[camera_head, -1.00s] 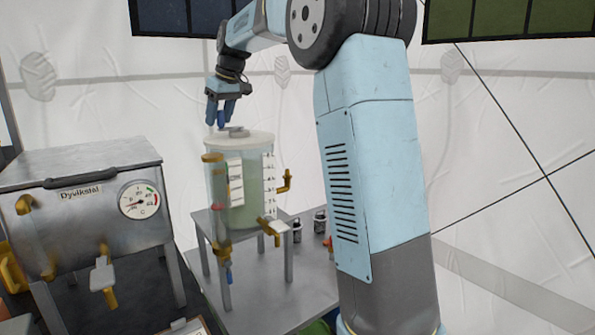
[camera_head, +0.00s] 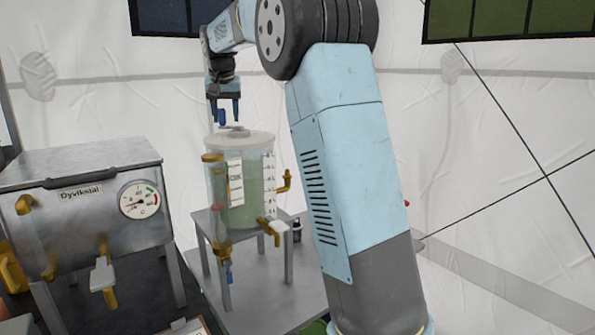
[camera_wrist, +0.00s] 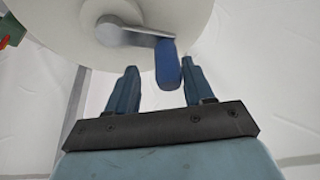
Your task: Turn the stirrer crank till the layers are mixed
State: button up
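The glass tank (camera_head: 250,211) stands on a small legged stand and holds pale green liquid; I cannot make out separate layers. Its white lid (camera_wrist: 65,30) carries the grey stirrer crank (camera_wrist: 125,35), with an upright blue handle (camera_wrist: 167,65). The crank also shows in the head view (camera_head: 234,131). My gripper (camera_head: 226,112) is above the lid, pointing down. In the wrist view its two fingers (camera_wrist: 160,85) are spread apart. The blue handle lies between them in the picture, close to the right finger. I cannot tell whether they touch.
A steel box labelled Dyvikstal (camera_head: 85,205) with a dial gauge (camera_head: 139,200) stands left of the tank. A yellow-and-white tap (camera_head: 270,231) and a yellow elbow (camera_head: 286,181) stick out from the tank. The table (camera_head: 290,295) has bare room in front.

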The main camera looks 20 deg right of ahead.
jog(key=m, duration=0.1)
jog(key=d+m+h, duration=0.1)
jog(key=shift+w+m, duration=0.3)
jog(key=shift+d+r+m, duration=0.15)
jog(key=shift+r+m, duration=0.15)
jog(key=v, duration=1.3)
jog(key=s+d+f+n+y, duration=0.1)
jog(key=s+d+f, duration=0.2)
jog(key=s, duration=0.6)
jog(key=s+d+f+n, duration=0.2)
jog(key=s+d, duration=0.1)
jog(key=s, duration=0.5)
jog(key=s+f+n+t, duration=0.1)
jog(key=s+f, duration=1.3)
jog(key=s, duration=0.4)
jog(key=shift+n+y, duration=0.4)
jog(key=shift+s+d, duration=0.1)
